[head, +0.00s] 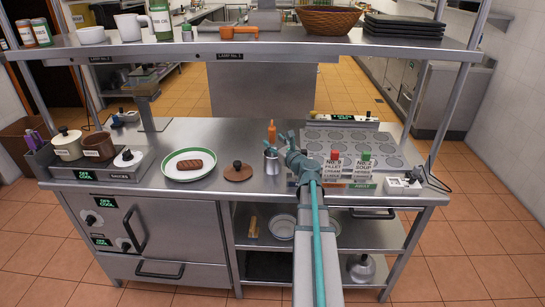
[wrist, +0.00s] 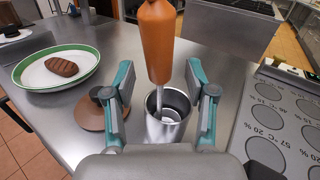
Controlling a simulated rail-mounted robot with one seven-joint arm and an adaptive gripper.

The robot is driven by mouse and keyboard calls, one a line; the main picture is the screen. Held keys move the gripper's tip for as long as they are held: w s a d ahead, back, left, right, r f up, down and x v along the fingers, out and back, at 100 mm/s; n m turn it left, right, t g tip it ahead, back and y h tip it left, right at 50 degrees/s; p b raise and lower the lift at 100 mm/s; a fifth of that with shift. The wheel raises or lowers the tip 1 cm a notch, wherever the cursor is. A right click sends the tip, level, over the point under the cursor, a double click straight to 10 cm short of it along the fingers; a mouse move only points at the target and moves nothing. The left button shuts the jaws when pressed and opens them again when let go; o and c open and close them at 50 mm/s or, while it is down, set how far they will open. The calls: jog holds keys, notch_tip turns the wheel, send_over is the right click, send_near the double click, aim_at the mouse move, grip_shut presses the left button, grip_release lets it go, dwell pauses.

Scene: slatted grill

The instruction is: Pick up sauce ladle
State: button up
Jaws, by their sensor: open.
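The sauce ladle appears to be the tool with an orange handle (head: 271,133) standing upright in a metal cup (head: 271,163) on the steel counter. In the wrist view, the orange handle (wrist: 156,40) rises at top centre, and a thin grey shaft runs down into the cup (wrist: 167,128). The ladle's lower end is mostly hidden inside the cup. My gripper (head: 284,143) is just right of the ladle in the head view. In the wrist view, my gripper (wrist: 160,75) is open, its teal-and-grey fingers on either side of the ladle's line. I cannot tell contact.
A brown lid (head: 238,172) and a green-rimmed plate (head: 190,164) with a brown patty (head: 195,165) lie to the left. An overhead shelf (head: 230,48) crosses above.

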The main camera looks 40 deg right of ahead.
jog(key=shift+w+d, duration=0.2)
jog(key=shift+w, duration=0.95)
grip_shut()
